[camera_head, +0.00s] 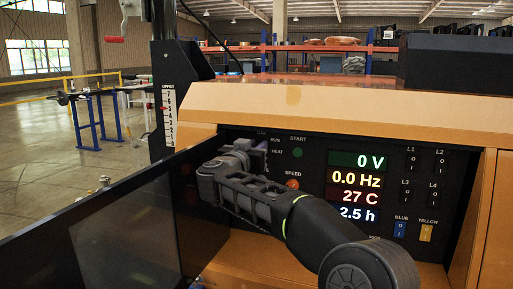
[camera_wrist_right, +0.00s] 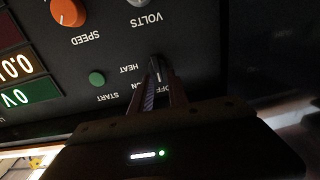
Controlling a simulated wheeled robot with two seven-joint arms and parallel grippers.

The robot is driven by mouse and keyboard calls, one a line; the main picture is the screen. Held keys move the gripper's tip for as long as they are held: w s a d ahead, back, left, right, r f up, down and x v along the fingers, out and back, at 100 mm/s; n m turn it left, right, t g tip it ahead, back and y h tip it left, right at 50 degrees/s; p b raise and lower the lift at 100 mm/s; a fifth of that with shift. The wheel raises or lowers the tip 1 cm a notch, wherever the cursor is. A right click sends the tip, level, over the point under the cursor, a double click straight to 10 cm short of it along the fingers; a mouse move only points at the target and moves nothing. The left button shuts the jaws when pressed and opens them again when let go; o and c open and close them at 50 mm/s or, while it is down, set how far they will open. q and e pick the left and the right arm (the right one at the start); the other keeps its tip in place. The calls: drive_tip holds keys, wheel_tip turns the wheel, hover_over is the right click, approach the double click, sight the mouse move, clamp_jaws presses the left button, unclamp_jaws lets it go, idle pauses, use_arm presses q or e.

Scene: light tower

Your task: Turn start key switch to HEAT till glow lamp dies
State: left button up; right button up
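The start key switch (camera_wrist_right: 156,68) is a small dark knob on the black control panel, beside the HEAT, OFF and RUN labels in the right wrist view, which shows the panel upside down. My right gripper (camera_wrist_right: 161,88) has its two fingers close together on either side of the knob, seemingly gripping it. In the head view my right gripper (camera_head: 246,150) is at the panel's upper left and hides the switch. The exact key angle is hard to read. I cannot pick out a lit glow lamp. My left gripper is not in view.
The green START button (camera_head: 297,152) and orange SPEED knob (camera_head: 292,184) are close to my right gripper. The display (camera_head: 356,187) reads 0 V, 0.0 Hz, 27 C, 2.5 h. An open dark panel door (camera_head: 110,225) stands left of my right arm.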

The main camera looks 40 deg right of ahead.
clamp_jaws()
drive_tip(key=shift+m, duration=0.5)
drive_tip(key=shift+s+d+f+m+b, duration=0.25)
drive_tip(key=shift+m+b, duration=0.35)
drive_tip(key=shift+m, duration=2.25)
drive_tip(key=shift+s+d+f+m+b, duration=0.15)
drive_tip(key=shift+f+m+b, duration=0.35)
drive_tip(key=shift+m, duration=2.3)
drive_tip(key=shift+s+d+f+m+b, duration=0.2)
drive_tip(key=shift+m+b, duration=0.45)
drive_tip(key=shift+m, duration=2.2)
drive_tip(key=shift+s+a, duration=0.1)
drive_tip(key=shift+o, duration=1.4)
unclamp_jaws()
